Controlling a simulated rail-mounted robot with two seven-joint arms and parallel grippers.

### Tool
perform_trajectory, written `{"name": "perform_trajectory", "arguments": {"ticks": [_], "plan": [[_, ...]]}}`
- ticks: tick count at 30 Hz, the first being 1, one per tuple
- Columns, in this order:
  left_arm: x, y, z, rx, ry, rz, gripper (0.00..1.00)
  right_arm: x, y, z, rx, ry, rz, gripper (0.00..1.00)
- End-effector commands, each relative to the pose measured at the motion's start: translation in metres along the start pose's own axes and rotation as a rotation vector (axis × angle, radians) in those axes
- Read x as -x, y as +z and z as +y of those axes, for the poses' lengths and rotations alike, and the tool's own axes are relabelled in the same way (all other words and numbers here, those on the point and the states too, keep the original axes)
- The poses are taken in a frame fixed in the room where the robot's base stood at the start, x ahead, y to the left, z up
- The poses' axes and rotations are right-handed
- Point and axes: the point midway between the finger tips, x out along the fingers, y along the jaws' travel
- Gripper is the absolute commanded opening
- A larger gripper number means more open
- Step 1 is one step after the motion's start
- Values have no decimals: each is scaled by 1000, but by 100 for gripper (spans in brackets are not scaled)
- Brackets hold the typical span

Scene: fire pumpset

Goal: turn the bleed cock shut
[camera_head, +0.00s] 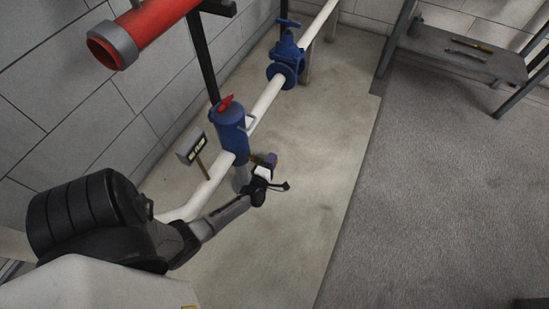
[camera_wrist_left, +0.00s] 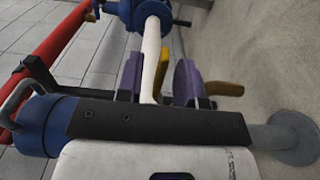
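A blue cylindrical body (camera_head: 231,138) with a red handle (camera_head: 226,104) on top stands on the white pipe. It lies at the left in the left wrist view (camera_wrist_left: 42,128). My left gripper (camera_head: 266,166) is beside its lower right side. In the left wrist view, the purple fingers (camera_wrist_left: 159,82) are apart, with the white pipe visible through the gap. A yellow piece (camera_wrist_left: 224,88), possibly the bleed cock's lever, shows beyond the right finger. I cannot tell contact. My right gripper is not in view.
The white pipe (camera_head: 268,98) runs to a blue valve (camera_head: 286,62) farther back. A red pipe (camera_head: 150,27) hangs at upper left. A small sign (camera_head: 191,147) stands beside the blue body. A bench (camera_head: 455,52) with tools is at upper right. Floor to the right is clear.

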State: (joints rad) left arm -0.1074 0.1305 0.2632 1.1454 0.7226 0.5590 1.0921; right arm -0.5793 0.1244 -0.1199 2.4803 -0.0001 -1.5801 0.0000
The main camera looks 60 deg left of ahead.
Motion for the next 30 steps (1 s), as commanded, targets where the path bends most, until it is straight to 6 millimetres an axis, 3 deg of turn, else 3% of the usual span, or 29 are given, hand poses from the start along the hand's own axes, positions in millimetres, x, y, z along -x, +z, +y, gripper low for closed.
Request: {"name": "perform_trajectory", "arguments": {"ticks": [9, 20, 30], "plan": [[-25, 0, -1, 1, 0, 1, 34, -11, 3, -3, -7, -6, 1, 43], [-27, 0, 0, 1, 0, 1, 34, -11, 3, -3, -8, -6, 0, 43], [-27, 0, 0, 0, 0, 1, 2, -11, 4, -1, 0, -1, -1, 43]]}}
